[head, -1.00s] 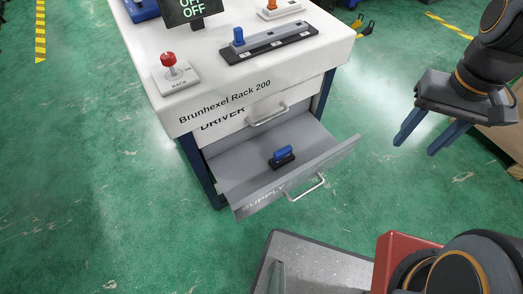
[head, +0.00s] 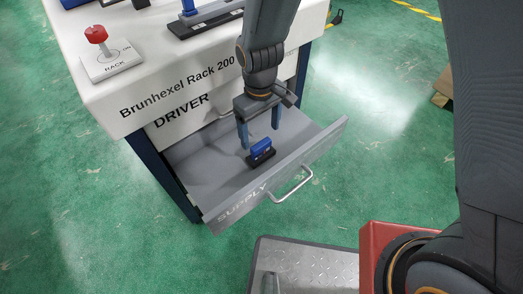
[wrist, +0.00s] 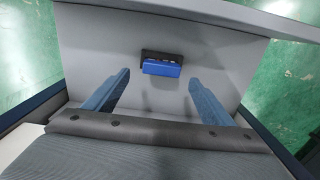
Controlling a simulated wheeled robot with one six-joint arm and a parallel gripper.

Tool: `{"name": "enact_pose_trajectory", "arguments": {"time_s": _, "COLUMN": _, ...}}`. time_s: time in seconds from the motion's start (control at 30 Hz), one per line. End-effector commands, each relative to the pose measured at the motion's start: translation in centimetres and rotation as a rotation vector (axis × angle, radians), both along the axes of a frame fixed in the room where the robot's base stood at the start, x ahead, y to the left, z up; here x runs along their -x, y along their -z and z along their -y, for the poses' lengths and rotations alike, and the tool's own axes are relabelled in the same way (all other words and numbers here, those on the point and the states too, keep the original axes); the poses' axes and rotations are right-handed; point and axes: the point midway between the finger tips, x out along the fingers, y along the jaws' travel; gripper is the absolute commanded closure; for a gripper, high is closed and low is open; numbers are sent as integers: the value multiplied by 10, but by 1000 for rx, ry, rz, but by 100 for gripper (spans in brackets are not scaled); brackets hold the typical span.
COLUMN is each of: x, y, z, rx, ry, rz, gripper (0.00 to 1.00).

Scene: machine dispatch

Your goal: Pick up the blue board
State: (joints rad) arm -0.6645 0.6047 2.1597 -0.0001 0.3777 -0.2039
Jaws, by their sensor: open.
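The blue board (head: 262,148) sits upright on a dark base in the open SUPPLY drawer (head: 205,172). My gripper (head: 259,144) is above the drawer, pointing down, with its two blue fingers apart and nothing between them. In the head view the fingers are just above and behind the board. In the wrist view the blue board (wrist: 161,68) lies ahead of the open fingers (wrist: 160,80), between their lines and a little beyond the tips. I cannot tell the exact height left between fingertips and board.
The white cabinet top (head: 150,75) carries a red-knobbed RACK switch (head: 97,36) and a dark rack strip (head: 205,22). The drawer's front panel and handle (head: 292,187) stand before the board.

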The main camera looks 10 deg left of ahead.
Motion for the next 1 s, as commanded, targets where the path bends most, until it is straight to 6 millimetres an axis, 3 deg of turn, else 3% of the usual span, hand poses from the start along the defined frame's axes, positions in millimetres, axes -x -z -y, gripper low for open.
{"name": "enact_pose_trajectory", "arguments": {"time_s": 0.27, "x": 2, "y": 23, "z": 2, "rx": 1, "ry": 3, "rz": -1, "gripper": 23}}
{"name": "enact_pose_trajectory", "arguments": {"time_s": 0.5, "x": 5, "y": 57, "z": 3, "rx": 1, "ry": 4, "rz": -1, "gripper": 23}}
{"name": "enact_pose_trajectory", "arguments": {"time_s": 0.77, "x": 5, "y": 62, "z": 3, "rx": 0, "ry": 4, "rz": 0, "gripper": 23}}
{"name": "enact_pose_trajectory", "arguments": {"time_s": 1.0, "x": 5, "y": 62, "z": 3, "rx": 0, "ry": 4, "rz": 0, "gripper": 61}}
